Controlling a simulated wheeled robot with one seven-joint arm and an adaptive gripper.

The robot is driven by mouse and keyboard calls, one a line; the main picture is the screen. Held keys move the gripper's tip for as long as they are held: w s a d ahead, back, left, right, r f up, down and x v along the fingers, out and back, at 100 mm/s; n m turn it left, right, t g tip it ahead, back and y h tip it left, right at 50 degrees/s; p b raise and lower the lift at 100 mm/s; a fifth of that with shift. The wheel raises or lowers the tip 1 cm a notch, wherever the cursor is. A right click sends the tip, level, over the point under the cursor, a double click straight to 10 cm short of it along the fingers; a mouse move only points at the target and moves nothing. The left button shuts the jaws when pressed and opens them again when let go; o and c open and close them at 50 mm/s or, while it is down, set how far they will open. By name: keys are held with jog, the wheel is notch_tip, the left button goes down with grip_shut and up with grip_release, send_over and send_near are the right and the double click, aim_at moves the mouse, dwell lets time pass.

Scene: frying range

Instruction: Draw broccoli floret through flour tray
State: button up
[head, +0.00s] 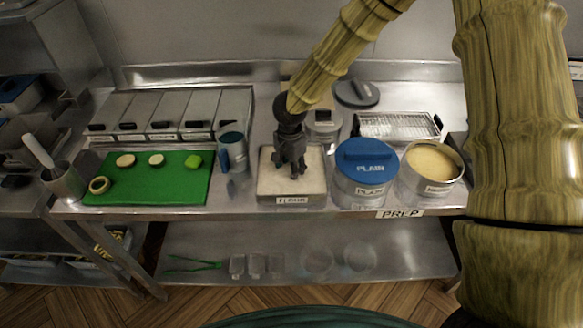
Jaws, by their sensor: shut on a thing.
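The flour tray (262,188) is a square, pale-filled tray with a label on its front, standing near the middle of the counter. My gripper (289,178) points down over the tray, its dark fingertips low at the flour, toward the front half. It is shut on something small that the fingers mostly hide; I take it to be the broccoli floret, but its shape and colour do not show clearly. Whether it touches the flour I cannot tell.
A green board (145,190) with several cut pieces lies left. A blue-grey jug (233,152) stands left of the tray. A blue-lidded tub (366,165) and a crumb-filled pot (432,168) stand close on the right. A wire rack (398,125) sits behind them.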

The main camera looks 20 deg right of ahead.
jog(key=shift+a, duration=0.4)
jog(key=shift+d+p, duration=0.85)
jog(key=shift+d, duration=0.45)
jog(key=shift+a, duration=0.15)
jog(key=shift+a, duration=1.15)
jog(key=shift+p, duration=0.3)
jog(key=shift+d+r, duration=0.1)
jog(key=shift+d, duration=0.05)
jog(key=shift+d+p, duration=0.55)
